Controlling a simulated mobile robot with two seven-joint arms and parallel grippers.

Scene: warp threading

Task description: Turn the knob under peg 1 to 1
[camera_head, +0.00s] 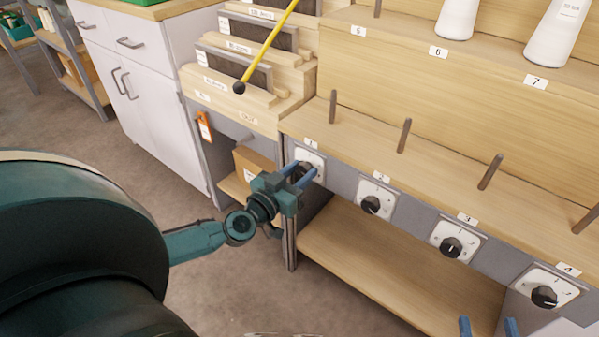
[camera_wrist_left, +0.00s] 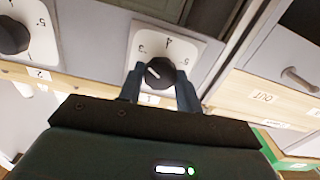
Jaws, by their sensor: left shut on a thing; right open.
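Peg 1 (camera_head: 333,107) stands upright on the lower wooden shelf, near the label 1 (camera_head: 311,144). Below that label, a white dial plate (camera_head: 312,155) is on the grey front panel. My left gripper (camera_head: 305,172) is shut on its black knob. The left wrist view shows this knob (camera_wrist_left: 160,73) between the two fingers, with dial marks 3, 4 and 5 visible. A short white line shows on the knob's left part; the exact setting is hard to read. The fingers hide part of the dial. My right gripper (camera_head: 488,326) is open and empty at the bottom edge, mostly out of view.
More knobs sit right of it under label 2 (camera_head: 371,204), label 3 (camera_head: 451,246) and label 4 (camera_head: 544,296). White cones (camera_head: 458,18) stand on the upper shelf. A white cabinet (camera_head: 150,90) stands left.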

